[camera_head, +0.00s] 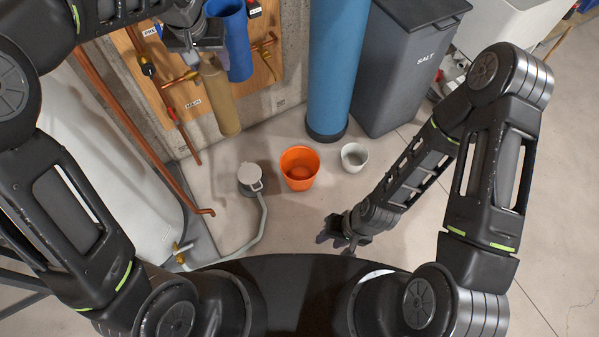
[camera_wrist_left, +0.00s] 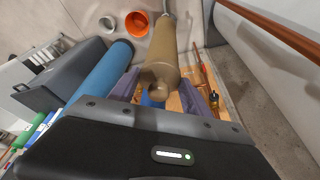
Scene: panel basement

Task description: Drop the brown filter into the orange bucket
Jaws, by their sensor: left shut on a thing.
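The brown filter (camera_head: 220,98) is a tan cylinder in front of the wooden panel in the head view. My left gripper (camera_head: 196,45) is shut on its upper end, and the filter hangs slightly tilted below. In the left wrist view the filter (camera_wrist_left: 164,62) extends away from between the purple fingers of my left gripper (camera_wrist_left: 158,92). The orange bucket (camera_head: 299,170) stands on the floor, below and to the right of the filter; it also shows in the left wrist view (camera_wrist_left: 138,24). My right gripper (camera_head: 340,238) is low, right of the bucket; its finger opening is unclear.
A small white bucket (camera_head: 354,157) stands right of the orange one. A grey lidded pail (camera_head: 249,177) with a hose is at its left. A tall blue cylinder (camera_head: 332,70) and a dark salt bin (camera_head: 405,70) stand behind. A blue housing (camera_head: 236,42) and copper pipes (camera_head: 128,118) are near the panel.

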